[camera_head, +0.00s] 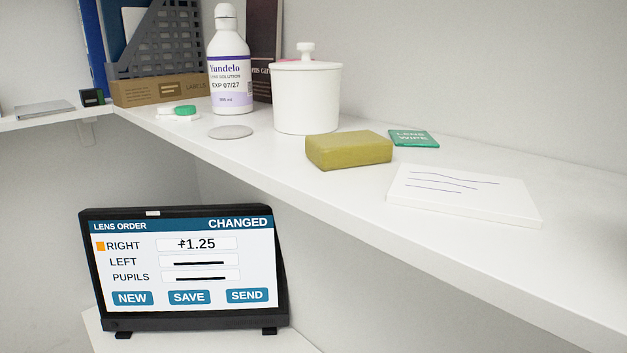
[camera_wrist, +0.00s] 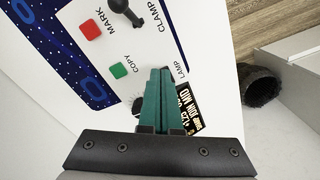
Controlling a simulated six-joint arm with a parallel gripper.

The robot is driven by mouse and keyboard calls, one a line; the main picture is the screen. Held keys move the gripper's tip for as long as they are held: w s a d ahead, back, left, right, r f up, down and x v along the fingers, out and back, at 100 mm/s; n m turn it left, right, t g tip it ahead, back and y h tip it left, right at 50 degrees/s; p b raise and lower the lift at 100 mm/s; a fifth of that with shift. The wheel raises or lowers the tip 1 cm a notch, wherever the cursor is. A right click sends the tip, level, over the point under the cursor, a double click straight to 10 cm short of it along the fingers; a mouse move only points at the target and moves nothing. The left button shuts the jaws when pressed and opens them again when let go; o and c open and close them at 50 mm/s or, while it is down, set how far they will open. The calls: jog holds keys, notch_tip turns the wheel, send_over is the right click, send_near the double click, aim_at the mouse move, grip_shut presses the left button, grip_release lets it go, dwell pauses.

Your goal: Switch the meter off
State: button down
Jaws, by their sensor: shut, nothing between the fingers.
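In the wrist view a white panel, which seems to be the meter (camera_wrist: 70,110), carries a dark blue screen (camera_wrist: 62,42) at the upper left. On it are a red MARK button (camera_wrist: 89,30), a green COPY button (camera_wrist: 118,70) and a black CLAMP lever (camera_wrist: 124,8). My gripper (camera_wrist: 158,76) has its green fingers shut and empty, over the panel close to the LAMP lettering. The fingers hide whatever lies behind them; I cannot make out a power switch. The meter and my gripper are not in the head view.
A dark round opening (camera_wrist: 262,86) and a black label with orange and white text (camera_wrist: 190,108) lie right of the fingers. In the head view, a tablet (camera_head: 183,262) reads LENS ORDER, CHANGED, RIGHT +1.25. A shelf (camera_head: 300,185) holds a bottle (camera_head: 231,75), white jar (camera_head: 307,98) and sponge (camera_head: 349,150).

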jog(key=shift+f, duration=1.1)
dwell(0.3)
notch_tip(320, 180, up, 7)
dwell(0.6)
jog(key=s+d+r+m+y, duration=0.1)
jog(key=s+d+r+m, duration=0.7)
jog(key=d+r, duration=0.2)
jog(key=d, duration=0.2)
jog(key=shift+d+m+y, duration=0.3)
jog(key=shift+y, duration=0.1)
jog(key=shift+s, duration=0.1)
